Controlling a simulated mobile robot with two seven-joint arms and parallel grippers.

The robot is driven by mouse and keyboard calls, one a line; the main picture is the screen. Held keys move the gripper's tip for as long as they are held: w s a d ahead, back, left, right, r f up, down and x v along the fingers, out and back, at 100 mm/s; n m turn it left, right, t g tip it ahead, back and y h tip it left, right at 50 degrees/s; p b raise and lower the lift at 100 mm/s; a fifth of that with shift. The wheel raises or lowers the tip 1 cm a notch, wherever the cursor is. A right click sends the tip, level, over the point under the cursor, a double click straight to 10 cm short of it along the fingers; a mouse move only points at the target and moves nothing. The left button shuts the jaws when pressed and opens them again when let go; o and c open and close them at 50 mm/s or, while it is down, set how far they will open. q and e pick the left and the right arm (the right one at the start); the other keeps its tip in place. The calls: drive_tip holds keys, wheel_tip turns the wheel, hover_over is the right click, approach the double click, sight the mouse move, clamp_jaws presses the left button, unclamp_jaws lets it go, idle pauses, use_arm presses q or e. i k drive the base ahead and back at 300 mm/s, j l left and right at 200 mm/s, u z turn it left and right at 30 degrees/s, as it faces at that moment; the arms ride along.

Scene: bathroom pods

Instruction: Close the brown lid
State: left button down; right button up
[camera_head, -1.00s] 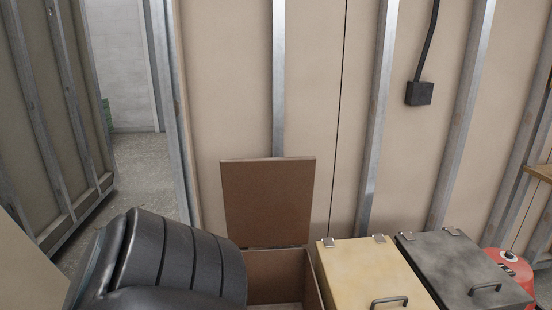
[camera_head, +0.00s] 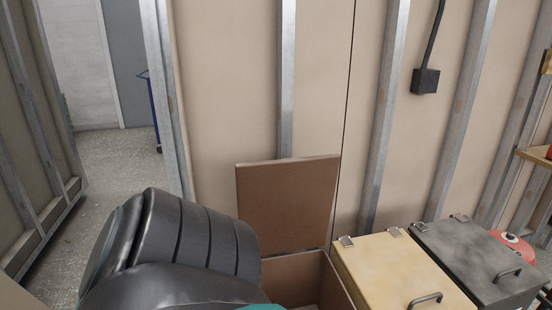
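The brown lid (camera_head: 288,205) stands open and upright, near the beige wall, at the back of the brown box (camera_head: 342,284). The box's open inside shows in part below the lid. A large black padded arm part of mine covers the box's left side and the area left of it. Neither of my grippers is in view, so I cannot see how either stands relative to the lid.
Right of the brown box stand a yellow box (camera_head: 390,268) and a dark grey box (camera_head: 475,258), both with shut lids and handles. A red object (camera_head: 513,242) is behind them. A doorway with open floor (camera_head: 115,190) lies at left.

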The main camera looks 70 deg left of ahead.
sight(288, 204)
drive_tip(key=k+j, duration=0.3)
drive_tip(key=j, duration=0.2)
drive_tip(key=k+j, duration=0.3)
drive_tip(key=j, duration=0.15)
drive_tip(key=k+j+z, duration=0.1)
drive_tip(key=k+j, duration=0.2)
drive_tip(key=j, duration=0.2)
